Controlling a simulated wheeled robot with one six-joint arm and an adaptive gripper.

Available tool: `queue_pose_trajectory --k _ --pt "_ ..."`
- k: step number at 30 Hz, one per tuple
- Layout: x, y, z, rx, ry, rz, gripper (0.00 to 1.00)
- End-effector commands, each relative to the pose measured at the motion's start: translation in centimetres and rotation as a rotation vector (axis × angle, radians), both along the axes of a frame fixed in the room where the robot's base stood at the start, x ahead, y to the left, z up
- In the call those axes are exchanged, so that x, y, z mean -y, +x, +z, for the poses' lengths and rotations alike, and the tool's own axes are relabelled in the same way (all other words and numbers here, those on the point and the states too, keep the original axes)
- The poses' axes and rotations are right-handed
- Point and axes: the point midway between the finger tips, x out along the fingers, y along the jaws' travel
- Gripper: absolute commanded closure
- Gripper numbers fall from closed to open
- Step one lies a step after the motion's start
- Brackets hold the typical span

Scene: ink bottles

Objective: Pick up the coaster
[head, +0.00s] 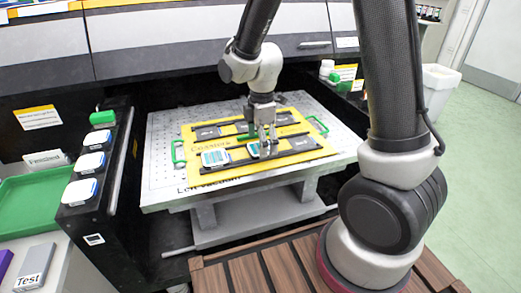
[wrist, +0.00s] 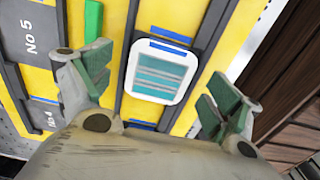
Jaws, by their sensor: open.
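A white, rounded-square coaster (wrist: 158,72) with teal stripes and a blue edge lies on the yellow board, between dark rails. My gripper (wrist: 158,84) is open, with one green-padded finger on each side of the coaster and a gap on both sides. In the head view, my gripper (head: 263,136) points down over the board, just above a coaster (head: 256,150). A similar white coaster (head: 215,158) lies to its left on the same board. How far the fingertips are above the board is hard to tell.
The yellow board (head: 195,176) has green handles and rests on a perforated metal table (head: 158,140). Several white pieces (head: 88,163) sit on a black ledge at left, beside a green tray (head: 30,215). Dark plates (wrist: 27,35) marked with numbers lie left of the gripper.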

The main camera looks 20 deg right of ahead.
Motion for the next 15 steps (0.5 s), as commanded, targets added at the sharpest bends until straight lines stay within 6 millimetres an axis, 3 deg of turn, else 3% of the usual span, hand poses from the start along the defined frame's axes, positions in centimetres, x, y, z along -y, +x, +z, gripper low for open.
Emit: queue_pose_trajectory --k 9,15 --pt "0.0 -0.01 -0.75 0.001 0.0 -0.001 0.09" --pt "0.0 0.0 -0.74 0.001 0.0 -0.001 0.45"
